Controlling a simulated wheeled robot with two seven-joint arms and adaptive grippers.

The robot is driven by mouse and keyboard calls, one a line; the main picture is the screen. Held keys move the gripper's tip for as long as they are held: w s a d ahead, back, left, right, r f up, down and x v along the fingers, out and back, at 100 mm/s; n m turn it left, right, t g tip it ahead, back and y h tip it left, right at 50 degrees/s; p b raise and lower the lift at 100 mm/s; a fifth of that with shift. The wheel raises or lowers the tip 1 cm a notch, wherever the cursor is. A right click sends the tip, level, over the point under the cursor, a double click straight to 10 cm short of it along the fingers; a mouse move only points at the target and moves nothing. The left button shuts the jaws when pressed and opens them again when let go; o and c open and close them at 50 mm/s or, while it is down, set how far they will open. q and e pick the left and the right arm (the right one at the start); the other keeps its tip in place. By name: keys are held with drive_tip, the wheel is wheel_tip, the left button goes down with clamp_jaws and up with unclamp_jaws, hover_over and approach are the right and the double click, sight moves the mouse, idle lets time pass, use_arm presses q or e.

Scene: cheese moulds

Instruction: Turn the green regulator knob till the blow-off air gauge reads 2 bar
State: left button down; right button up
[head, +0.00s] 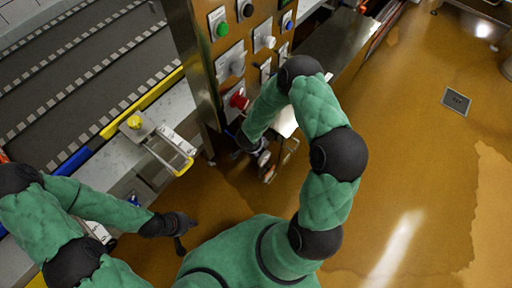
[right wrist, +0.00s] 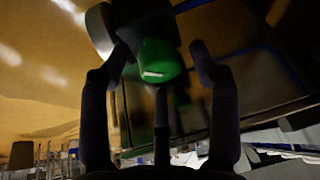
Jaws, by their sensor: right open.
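A round pale-rimmed part (right wrist: 100,30), possibly the gauge, stands left of the knob, edge-on, with no readable face. In the head view my right gripper (head: 268,165) is low beside the control column, partly hidden by my arm; the knob is not clear there. My left gripper (head: 182,230) hangs empty at lower left, its dark fingers apart.
The control column (head: 205,75) carries a green button (head: 222,29), grey switches and a red switch (head: 239,101). Left of it are a conveyor (head: 80,70) with a yellow rail and a yellow button (head: 134,122) on a bracket. Wet brown floor (head: 420,150) is open at right.

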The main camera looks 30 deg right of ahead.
drive_tip(key=shift+w+d+f, duration=0.1)
drive_tip(key=shift+d+f, duration=0.05)
drive_tip(key=shift+f, duration=0.15)
drive_tip(key=shift+r, duration=0.1)
drive_tip(key=c, duration=1.1)
drive_tip(key=shift+w, duration=0.1)
